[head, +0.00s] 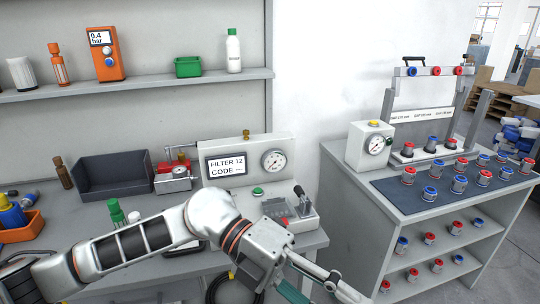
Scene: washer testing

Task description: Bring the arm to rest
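My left arm (140,240) reaches in from the left across the front of the workbench (110,285). It bends at a wrist joint in the lower middle of the head view. My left gripper (335,284) points down and to the right, in front of the gap between the workbench and the right-hand cabinet. The lower picture edge cuts off part of it, so its opening is unclear. I see nothing clearly held in it. My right gripper is not in view.
A test unit with a display (226,164) and a lever box (298,205) stand close behind the arm. The right cabinet (362,225) carries several red and blue parts. A shelf (150,85) hangs above.

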